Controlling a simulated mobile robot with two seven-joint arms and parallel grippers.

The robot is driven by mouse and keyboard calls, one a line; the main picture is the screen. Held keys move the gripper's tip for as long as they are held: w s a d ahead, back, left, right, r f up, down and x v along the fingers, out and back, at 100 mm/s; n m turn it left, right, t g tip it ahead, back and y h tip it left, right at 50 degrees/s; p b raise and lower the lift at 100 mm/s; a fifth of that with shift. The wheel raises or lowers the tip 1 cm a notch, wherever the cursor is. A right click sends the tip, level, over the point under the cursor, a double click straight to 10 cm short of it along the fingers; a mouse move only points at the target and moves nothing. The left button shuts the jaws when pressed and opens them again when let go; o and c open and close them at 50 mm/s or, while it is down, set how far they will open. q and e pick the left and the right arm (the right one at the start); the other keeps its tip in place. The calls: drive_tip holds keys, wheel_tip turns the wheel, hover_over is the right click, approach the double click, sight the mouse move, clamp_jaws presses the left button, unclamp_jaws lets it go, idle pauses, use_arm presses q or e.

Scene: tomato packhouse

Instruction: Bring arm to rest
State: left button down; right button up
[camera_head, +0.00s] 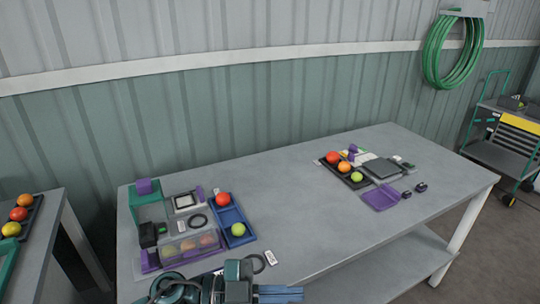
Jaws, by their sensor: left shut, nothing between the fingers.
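My left gripper (283,293) is at the bottom of the head view, in front of the near edge of the grey table (290,205). Its blue fingers point to the right and lie together, with nothing held between them. The fingers are clear of the objects on the table. My right gripper is not in view.
A blue tray (228,214) with a red and a green tomato lies beside a clear box (190,244) of fruit. A black tray (345,172) with tomatoes stands at the table's far right. The table's middle is clear. A cart (505,150) stands right.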

use_arm(q)
drive_tip(key=w+a+f+n+t+y, duration=0.4)
drive_tip(key=a+f+n+t+y, duration=0.45)
drive_tip(key=n+t, duration=0.75)
drive_tip(key=s+a+f+n+g+y, duration=0.3)
drive_tip(key=s+a+f+g+y, duration=0.3)
drive_tip(key=s+a+f, duration=0.3)
wheel_tip(320, 180, down, 4)
drive_tip(key=shift+s+a+f+n, duration=0.2)
drive_tip(key=shift+s+n, duration=0.1)
drive_tip(key=shift+s, duration=0.7)
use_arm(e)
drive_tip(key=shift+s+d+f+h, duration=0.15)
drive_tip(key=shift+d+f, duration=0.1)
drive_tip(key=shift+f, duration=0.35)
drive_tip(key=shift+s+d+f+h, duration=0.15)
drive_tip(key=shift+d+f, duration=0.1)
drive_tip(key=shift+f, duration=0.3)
